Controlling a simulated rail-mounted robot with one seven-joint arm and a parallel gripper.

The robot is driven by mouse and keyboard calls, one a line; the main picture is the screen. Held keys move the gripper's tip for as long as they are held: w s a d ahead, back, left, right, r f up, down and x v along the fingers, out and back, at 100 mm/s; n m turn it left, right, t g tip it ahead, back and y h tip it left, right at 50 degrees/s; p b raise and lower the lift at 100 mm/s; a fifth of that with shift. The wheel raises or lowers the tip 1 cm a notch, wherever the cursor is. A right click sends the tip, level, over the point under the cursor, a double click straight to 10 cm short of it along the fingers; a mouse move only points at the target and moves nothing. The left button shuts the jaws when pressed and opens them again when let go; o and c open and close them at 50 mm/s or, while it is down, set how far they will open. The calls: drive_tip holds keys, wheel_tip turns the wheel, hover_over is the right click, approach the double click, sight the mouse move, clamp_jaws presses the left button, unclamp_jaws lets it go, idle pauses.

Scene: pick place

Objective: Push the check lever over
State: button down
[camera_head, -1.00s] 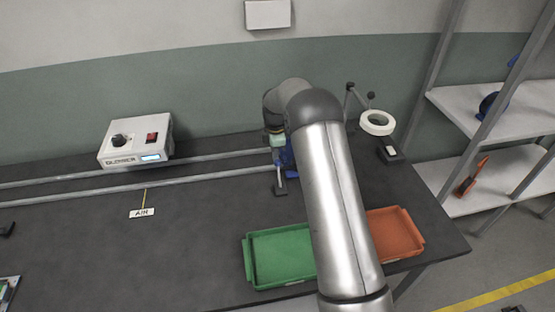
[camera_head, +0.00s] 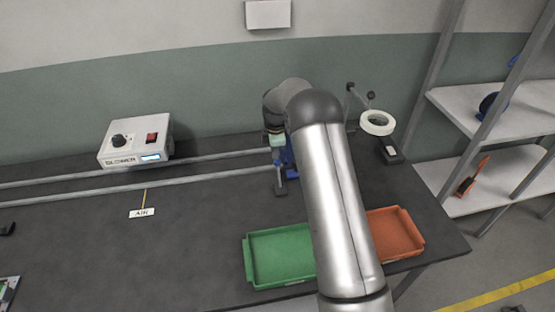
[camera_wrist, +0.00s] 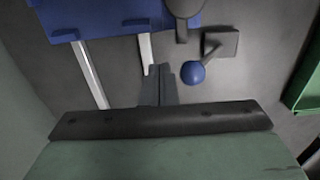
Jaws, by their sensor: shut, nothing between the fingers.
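The check lever shows in the wrist view as a short arm with a blue ball knob (camera_wrist: 193,73) on a grey block (camera_wrist: 221,42). The knob end leans down and left from the block. My gripper (camera_wrist: 158,72) is shut and empty, its dark fingertips just left of the knob. A narrow gap seems to separate them, though contact is hard to judge. In the head view my gripper (camera_head: 278,155) is partly behind my arm, and the knob cannot be made out.
A blue fixture (camera_wrist: 115,15) lies ahead of my fingers by two rails (camera_wrist: 91,76). A green tray (camera_head: 253,264) and an orange tray (camera_head: 416,240) stand at the front. A blower box (camera_head: 135,142) and a ring lamp (camera_head: 377,124) stand further back.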

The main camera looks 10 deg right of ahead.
drive_tip(key=shift+f, duration=0.15)
drive_tip(key=shift+f+b, duration=0.5)
